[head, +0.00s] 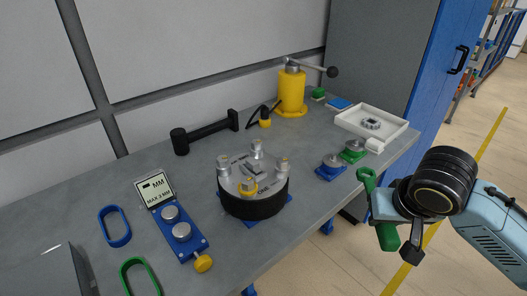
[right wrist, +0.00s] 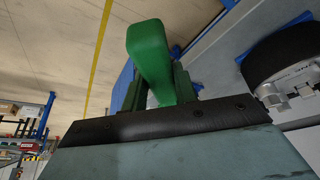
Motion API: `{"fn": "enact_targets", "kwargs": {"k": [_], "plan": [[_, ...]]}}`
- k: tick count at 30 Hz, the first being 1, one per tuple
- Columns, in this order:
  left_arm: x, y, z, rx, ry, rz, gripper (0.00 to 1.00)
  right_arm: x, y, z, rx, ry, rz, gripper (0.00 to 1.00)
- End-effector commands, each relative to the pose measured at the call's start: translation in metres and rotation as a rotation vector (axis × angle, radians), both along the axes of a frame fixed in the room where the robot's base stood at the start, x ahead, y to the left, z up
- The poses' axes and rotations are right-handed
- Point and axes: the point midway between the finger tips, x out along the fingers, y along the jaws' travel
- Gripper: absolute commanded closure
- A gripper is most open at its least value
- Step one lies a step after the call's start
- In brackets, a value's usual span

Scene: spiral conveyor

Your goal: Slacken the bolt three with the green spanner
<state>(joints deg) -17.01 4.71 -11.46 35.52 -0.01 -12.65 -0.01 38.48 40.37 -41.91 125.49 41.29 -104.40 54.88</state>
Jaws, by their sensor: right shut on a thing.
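The green spanner (head: 388,237) is held in my right gripper (head: 384,207), off the right front edge of the bench. Its ring end (head: 366,179) points up and its thick handle hangs below the jaws. In the right wrist view the green handle (right wrist: 150,50) stands between the fingers. The black round fixture (head: 252,203) carries upright metal bolts: a left one (head: 223,166), a back one (head: 256,149) and a right one (head: 281,166). I cannot read which is bolt three. The spanner is apart from all of them. My left gripper is not in view.
A yellow press (head: 291,92) stands at the back, with a white tray (head: 371,126) to its right. A blue gauge plate (head: 180,233) and a black hammer-like tool (head: 205,131) lie left.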

Motion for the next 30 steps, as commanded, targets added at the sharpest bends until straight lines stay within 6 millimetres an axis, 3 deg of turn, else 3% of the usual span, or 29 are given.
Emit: {"fn": "enact_targets", "kwargs": {"k": [12, 15, 30], "plan": [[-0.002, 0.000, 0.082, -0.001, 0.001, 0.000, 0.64, 0.001, 0.002, 0.082, 0.000, -0.001, 0.005, 1.00], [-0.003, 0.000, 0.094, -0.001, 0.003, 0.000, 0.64, 0.001, 0.002, 0.094, 0.000, -0.001, 0.005, 1.00], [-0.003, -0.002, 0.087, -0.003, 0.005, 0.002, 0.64, 0.001, 0.002, 0.088, 0.000, -0.001, 0.004, 1.00]]}}
